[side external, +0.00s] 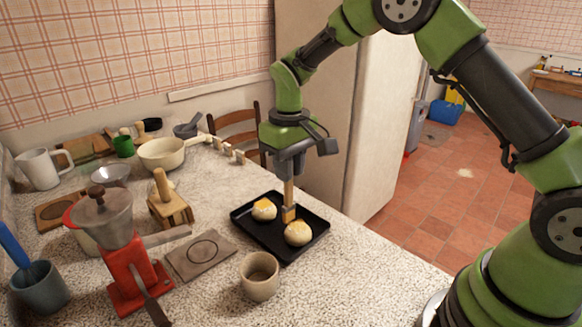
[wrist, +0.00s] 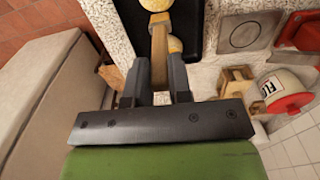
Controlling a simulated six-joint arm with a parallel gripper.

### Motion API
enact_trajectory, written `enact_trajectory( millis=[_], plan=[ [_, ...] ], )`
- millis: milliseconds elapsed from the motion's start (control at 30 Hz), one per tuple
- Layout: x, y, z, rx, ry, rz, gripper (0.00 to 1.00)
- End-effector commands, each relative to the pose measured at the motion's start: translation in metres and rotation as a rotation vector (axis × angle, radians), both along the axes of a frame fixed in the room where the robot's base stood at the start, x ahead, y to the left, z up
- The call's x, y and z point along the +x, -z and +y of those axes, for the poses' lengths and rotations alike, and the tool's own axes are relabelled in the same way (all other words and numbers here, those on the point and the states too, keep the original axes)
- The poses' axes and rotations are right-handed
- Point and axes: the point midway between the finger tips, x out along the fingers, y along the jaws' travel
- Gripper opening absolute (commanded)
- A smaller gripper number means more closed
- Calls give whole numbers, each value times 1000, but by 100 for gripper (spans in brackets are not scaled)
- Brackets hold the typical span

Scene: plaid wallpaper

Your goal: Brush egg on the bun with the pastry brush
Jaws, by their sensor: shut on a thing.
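My gripper (side external: 289,167) is shut on the wooden handle of the pastry brush (side external: 288,193) and holds it upright over the black tray (side external: 316,218). The brush head is down between the two buns, close to the front bun; I cannot tell whether it touches. The front bun (side external: 298,233) and the back bun (side external: 264,209) sit on the tray, both pale with yellow patches on top. In the wrist view, the gripper fingers (wrist: 158,80) flank the brush handle (wrist: 159,48). One bun (wrist: 155,4) shows at the top edge, and another is partly hidden behind the brush.
A beige cup (side external: 260,276) stands in front of the tray. A square board (side external: 202,256) and a red grinder (side external: 128,260) are to its left. A pot (side external: 162,153) stands behind. The counter right of the tray is clear to its edge.

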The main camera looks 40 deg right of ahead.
Motion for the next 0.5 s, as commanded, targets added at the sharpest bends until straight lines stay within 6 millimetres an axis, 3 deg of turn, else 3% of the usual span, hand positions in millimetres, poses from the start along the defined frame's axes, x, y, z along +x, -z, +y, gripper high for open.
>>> enact_trajectory(
  millis=[500],
  plan=[
    [-17,1,0,0,0,0,0]
  ],
)
